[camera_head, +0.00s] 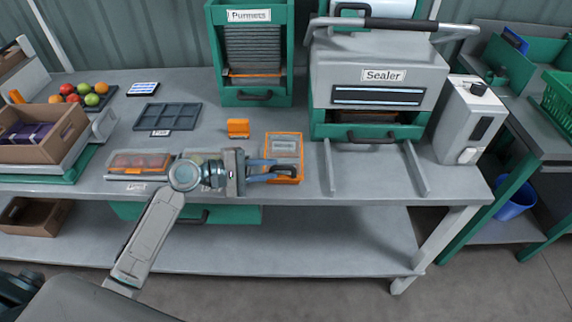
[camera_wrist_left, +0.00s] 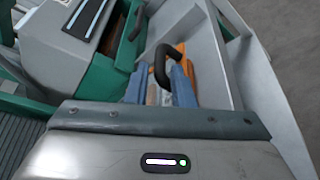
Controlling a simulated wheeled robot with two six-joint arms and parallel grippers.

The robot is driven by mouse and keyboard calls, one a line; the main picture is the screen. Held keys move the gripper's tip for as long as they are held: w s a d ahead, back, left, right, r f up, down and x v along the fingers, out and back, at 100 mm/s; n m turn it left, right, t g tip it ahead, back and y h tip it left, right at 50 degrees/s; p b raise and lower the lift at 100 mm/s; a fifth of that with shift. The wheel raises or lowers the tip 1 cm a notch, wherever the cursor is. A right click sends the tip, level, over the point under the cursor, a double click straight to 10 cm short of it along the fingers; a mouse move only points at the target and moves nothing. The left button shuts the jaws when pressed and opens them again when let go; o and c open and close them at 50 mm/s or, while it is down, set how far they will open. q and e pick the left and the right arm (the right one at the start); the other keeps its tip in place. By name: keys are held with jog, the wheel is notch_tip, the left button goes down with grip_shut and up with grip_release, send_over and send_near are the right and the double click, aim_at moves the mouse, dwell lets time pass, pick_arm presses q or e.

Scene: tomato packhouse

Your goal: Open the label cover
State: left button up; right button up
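The label cover (camera_head: 283,143) is a clear panel in an orange frame near the table's front edge, with a black handle (camera_head: 287,170) at its front. It looks shut. Contact with the handle cannot be told. My right gripper is not in view.
The sealer (camera_head: 375,70) stands behind to the right, with two rails toward the front. A punnet dispenser (camera_head: 251,97) stands at the back. A small orange piece (camera_head: 238,128), a dark tray (camera_head: 167,116) and a punnet of tomatoes (camera_head: 140,163) lie to the left.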

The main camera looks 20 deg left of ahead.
aim_at(287, 167)
pick_arm(q)
jog(key=shift+p+x, duration=0.45)
jog(key=shift+x, duration=2.3)
grip_shut()
